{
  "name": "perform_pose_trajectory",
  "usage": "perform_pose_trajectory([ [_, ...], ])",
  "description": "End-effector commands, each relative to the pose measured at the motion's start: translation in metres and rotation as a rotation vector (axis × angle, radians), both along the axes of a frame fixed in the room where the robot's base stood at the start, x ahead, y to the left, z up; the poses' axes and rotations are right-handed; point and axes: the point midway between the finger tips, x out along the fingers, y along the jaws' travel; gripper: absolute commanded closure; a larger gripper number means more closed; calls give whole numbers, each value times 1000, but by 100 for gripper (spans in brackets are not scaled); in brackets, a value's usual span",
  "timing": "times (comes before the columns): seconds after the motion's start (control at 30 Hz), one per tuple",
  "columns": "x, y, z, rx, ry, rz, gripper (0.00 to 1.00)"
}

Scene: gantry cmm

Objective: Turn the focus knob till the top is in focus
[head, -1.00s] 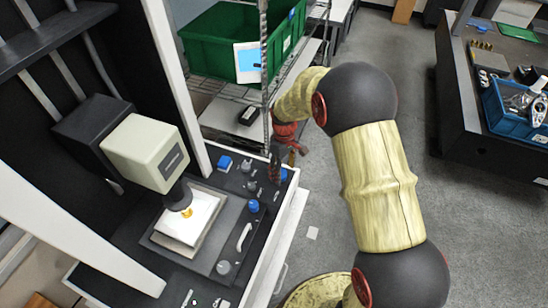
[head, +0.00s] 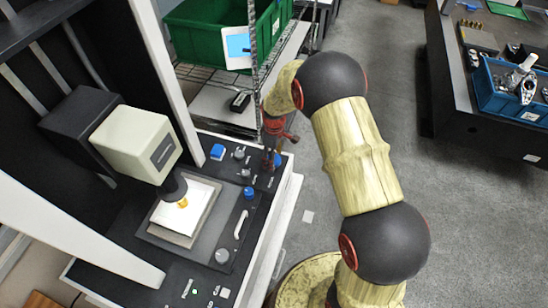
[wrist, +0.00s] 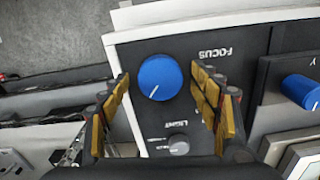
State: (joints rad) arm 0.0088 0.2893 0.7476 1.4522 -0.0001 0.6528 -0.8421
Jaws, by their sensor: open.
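The blue focus knob (wrist: 159,78) shows in the wrist view beside the FOCUS label, with a white pointer line slanting down-left. My gripper (wrist: 165,88) is open, with its fingers on either side of this knob; I cannot tell whether they touch it. In the head view my gripper (head: 271,148) is over the panel's far right corner, and partly hides a blue knob (head: 278,160). The cream microscope head (head: 137,142) points down at a small orange piece (head: 183,203) on the white stage. A small screen (head: 238,47) shows plain blue; no detail is readable.
The grey LIGHT knob (wrist: 179,144) sits close to the focus knob. Another blue knob (wrist: 301,90) stands to the right in the wrist view. A green bin (head: 207,40) is on the wire rack behind.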

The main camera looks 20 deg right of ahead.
Motion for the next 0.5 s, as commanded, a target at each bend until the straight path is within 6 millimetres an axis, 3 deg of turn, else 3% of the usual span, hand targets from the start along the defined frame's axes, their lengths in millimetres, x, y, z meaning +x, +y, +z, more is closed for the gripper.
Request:
perform_pose_trajectory([
  [0.3,0,0,-3,-1,-1,0,37],
  [0.5,0,0,-3,0,0,0,48],
])
